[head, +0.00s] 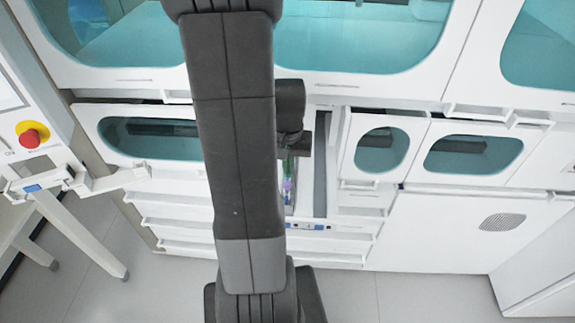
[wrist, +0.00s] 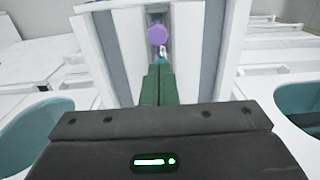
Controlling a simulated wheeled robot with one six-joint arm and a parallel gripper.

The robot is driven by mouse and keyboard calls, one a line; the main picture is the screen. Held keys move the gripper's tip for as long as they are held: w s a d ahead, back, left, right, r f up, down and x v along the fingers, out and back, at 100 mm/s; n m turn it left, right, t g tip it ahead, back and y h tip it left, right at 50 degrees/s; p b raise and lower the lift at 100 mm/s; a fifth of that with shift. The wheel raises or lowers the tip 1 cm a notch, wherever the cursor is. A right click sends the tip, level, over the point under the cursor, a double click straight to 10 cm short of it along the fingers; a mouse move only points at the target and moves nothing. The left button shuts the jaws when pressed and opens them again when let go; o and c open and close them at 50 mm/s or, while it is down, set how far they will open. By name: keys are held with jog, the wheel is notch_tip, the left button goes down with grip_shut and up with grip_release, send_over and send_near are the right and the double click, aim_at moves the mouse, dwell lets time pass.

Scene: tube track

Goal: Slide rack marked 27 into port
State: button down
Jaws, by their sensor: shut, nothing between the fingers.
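My gripper (wrist: 160,68) is shut and empty, its two dark green fingers together. In the wrist view the fingers point along a narrow white channel with grey strips, toward a tube with a purple cap (wrist: 157,35). The fingertips look just short of the tube; I cannot tell if they touch it. In the head view the purple cap (head: 287,185) shows beside my arm, below the green fingers (head: 289,162). The tube stands in a narrow white rack or lane, partly hidden by my arm. I cannot read a 27 in either view.
White cabinets with teal windows (head: 385,148) flank the open bay. A grey strip (head: 320,175) runs right of the tube. A red emergency button (head: 29,137) is at the left. A white stand (head: 75,225) is at lower left. Grey floor (head: 150,275) is clear in front.

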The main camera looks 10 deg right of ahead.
jog(key=shift+w+d, duration=0.15)
jog(key=shift+w, duration=0.3)
